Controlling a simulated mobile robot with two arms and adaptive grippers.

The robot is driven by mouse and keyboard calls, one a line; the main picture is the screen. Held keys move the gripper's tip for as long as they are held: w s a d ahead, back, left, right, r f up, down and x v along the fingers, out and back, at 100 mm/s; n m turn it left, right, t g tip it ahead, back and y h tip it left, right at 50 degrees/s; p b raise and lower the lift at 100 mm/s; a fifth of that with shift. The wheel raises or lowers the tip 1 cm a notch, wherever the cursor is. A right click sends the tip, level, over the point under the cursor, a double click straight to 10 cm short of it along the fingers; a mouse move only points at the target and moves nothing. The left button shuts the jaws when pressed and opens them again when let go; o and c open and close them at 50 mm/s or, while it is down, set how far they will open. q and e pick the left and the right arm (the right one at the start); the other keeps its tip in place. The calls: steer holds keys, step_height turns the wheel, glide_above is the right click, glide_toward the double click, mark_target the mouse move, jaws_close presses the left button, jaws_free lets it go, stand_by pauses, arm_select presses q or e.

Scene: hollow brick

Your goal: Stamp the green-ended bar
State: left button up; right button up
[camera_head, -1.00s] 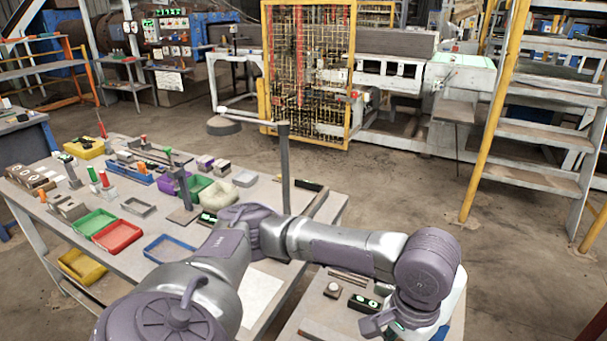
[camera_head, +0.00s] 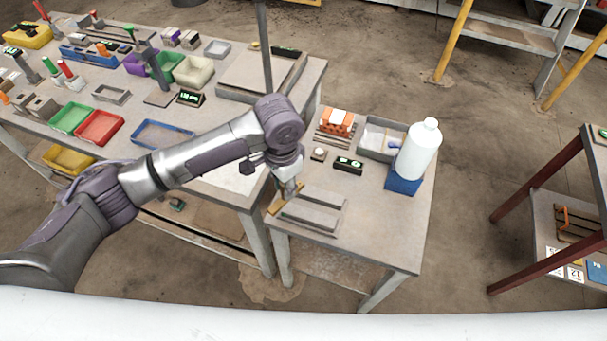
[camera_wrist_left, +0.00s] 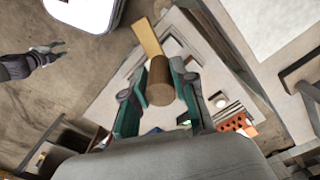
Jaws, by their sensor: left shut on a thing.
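My left gripper (camera_head: 289,190) is over the small table (camera_head: 385,235), near its left edge. In the left wrist view, the left gripper's fingers (camera_wrist_left: 158,92) are shut on a brown cylinder (camera_wrist_left: 160,80). A flat tan piece (camera_wrist_left: 148,38) shows just beyond the cylinder; it also shows below the gripper in the head view (camera_head: 278,205). I cannot tell whether the two are joined. Thin bars (camera_head: 333,139) lie at the back of the small table, but no green end can be made out. My right gripper (camera_wrist_left: 42,56) seems to show at the left of the wrist view, too small to read.
A grey frame (camera_head: 318,224) lies beside the left gripper. Behind it are an orange hollow brick (camera_head: 338,121), a dark display box (camera_head: 348,165), a grey tray (camera_head: 370,152) and a white bottle (camera_head: 418,150). The small table's front right is clear.

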arm_select(q)
steer(key=d+f+m+b, duration=0.1)
steer(key=d+f, duration=0.1)
steer(key=d+f+m+b, duration=0.1)
steer(key=f+m+b, duration=0.1)
steer(key=f, duration=0.1)
steer(key=d+f+m+b, duration=0.1)
steer(key=d+f+b, duration=0.1)
steer(key=f, duration=0.1)
steer(key=shift+w+d+f+m, duration=0.15)
steer(key=shift+w+d+m, duration=0.15)
steer(key=shift+w+m, duration=0.1)
steer(key=shift+f+b, duration=0.2)
steer(key=shift+b, duration=0.1)
arm_select(e)
steer(key=f, duration=0.3)
steer(key=d+f, duration=0.1)
steer(key=shift+s+f, duration=0.25)
steer(key=shift+f, duration=0.05)
arm_select(q)
steer(key=shift+r, duration=0.1)
arm_select(e)
steer(key=shift+a, duration=0.15)
arm_select(q)
steer(key=shift+f, duration=0.5)
arm_select(e)
steer(key=shift+s+d+f, duration=0.1)
steer(key=shift+d+f, duration=0.05)
steer(key=shift+d, duration=0.05)
